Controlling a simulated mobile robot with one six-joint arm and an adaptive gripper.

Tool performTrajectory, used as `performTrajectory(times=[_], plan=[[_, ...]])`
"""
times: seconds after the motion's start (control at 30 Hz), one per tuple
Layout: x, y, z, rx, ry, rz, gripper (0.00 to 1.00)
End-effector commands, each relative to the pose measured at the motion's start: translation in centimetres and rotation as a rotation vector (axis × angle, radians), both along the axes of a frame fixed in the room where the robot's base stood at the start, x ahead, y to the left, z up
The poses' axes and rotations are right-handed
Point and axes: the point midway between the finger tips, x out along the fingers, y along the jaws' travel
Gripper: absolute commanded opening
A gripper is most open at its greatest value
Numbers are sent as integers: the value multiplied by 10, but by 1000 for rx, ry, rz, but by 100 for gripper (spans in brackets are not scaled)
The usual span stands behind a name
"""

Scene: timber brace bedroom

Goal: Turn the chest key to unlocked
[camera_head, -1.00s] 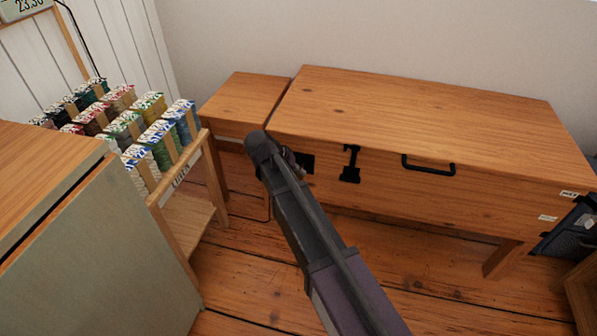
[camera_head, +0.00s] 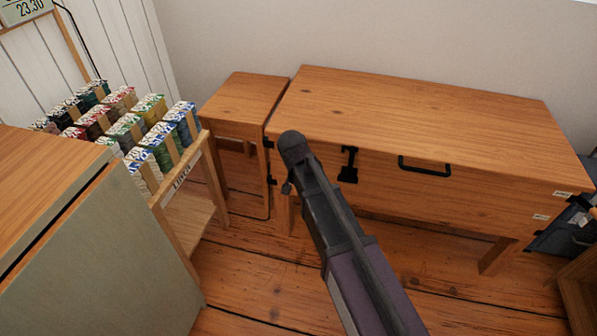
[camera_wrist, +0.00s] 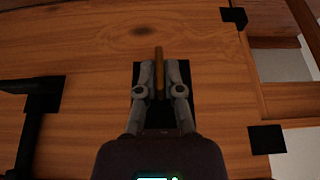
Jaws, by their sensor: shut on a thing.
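The wooden chest (camera_head: 430,115) stands against the wall in the head view. Its black lock plate (camera_wrist: 191,98) shows in the wrist view, on the wood front behind my fingers. The brass-coloured key (camera_wrist: 159,62) stands upright in that picture, a thin bar between my fingertips. My gripper (camera_wrist: 159,76) is shut on the key, in front of the plate. The fingers hide the key's lower part and the keyhole. In the head view my arm covers the lock plate and most of the gripper.
A black latch (camera_head: 348,165) and a black handle (camera_head: 424,167) are on the chest front, right of my arm. A small wooden side table (camera_head: 245,95) stands left of the chest. A rack of thread spools (camera_head: 170,215) and a cabinet (camera_head: 100,250) are at the left.

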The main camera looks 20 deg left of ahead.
Motion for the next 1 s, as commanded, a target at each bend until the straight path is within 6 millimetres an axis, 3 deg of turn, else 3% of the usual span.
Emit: performTrajectory(times=[0.43, 0.47, 0.5, 0.57, 1.0], plan=[[0, 0, 0, 15, 5, -1, 0], [0, 0, 0, 15, 5, -1, 19], [0, 0, 0, 15, 5, -1, 31], [0, 0, 0, 15, 5, -1, 44], [0, 0, 0, 9, 2, -1, 44]])
